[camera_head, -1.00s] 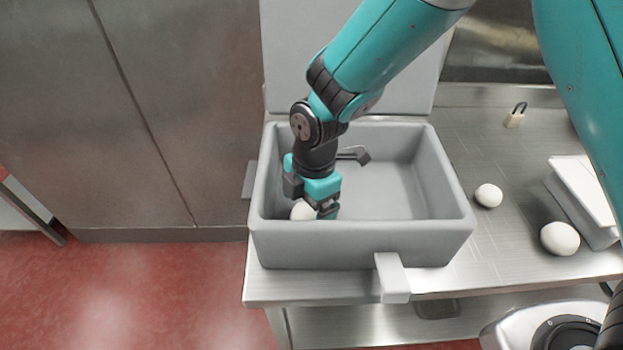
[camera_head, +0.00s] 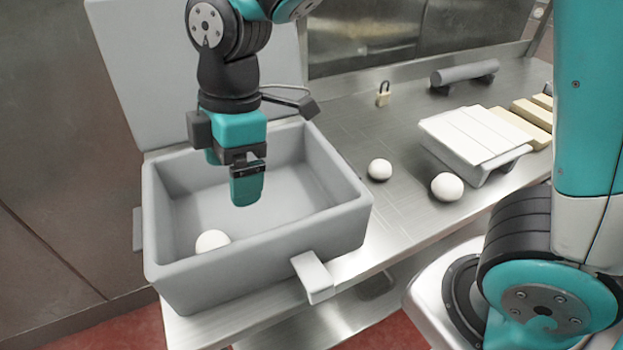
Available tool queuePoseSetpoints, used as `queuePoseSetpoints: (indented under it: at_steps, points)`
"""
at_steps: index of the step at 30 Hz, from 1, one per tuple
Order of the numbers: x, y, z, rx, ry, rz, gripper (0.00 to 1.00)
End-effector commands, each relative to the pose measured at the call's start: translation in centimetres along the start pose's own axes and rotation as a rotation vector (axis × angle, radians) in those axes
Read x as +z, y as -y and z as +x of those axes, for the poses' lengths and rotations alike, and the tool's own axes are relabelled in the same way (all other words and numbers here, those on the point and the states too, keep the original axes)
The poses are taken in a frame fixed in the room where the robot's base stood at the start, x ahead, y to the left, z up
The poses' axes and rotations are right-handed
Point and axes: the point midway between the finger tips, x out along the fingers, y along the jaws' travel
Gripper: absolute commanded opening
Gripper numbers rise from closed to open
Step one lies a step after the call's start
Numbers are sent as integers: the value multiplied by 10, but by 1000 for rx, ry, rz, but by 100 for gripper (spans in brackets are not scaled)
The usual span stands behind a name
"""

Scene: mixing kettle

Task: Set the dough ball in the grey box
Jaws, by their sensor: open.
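The grey box (camera_head: 330,236) stands on the steel counter with its lid raised at the back. One white dough ball (camera_head: 212,241) lies inside it, at the front left of the floor. My gripper (camera_head: 247,190) hangs pointing down over the box, apart from the ball and above and to the right of it. Its jaws are open with nothing between them. Two more white balls sit on the counter right of the box: a smaller one (camera_head: 379,169) and a larger one (camera_head: 446,186).
A white slab on a grey stand (camera_head: 474,140) is on the counter at right, with pale bars (camera_head: 521,119) beyond. A dark roller (camera_head: 464,74) and a padlock (camera_head: 383,94) lie further back. A latch (camera_head: 313,276) sticks out from the box's front. The counter between has free room.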

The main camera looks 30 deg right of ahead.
Motion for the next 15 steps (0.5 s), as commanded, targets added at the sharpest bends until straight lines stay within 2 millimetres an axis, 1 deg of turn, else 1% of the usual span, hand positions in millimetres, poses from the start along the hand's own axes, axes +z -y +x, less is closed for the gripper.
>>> queuePoseSetpoints:
  at_steps: [1,3,6,9,12,15]
  points:
    - [12,19,-16,13,-30,149,92]
    - [24,46,-30,15,-70,371,92]
    - [37,81,-41,8,-123,652,92]
    - [45,108,-46,-5,-161,859,92]
    - [48,123,-46,-17,-183,982,92]
    - [50,128,-46,-23,-190,1028,92]
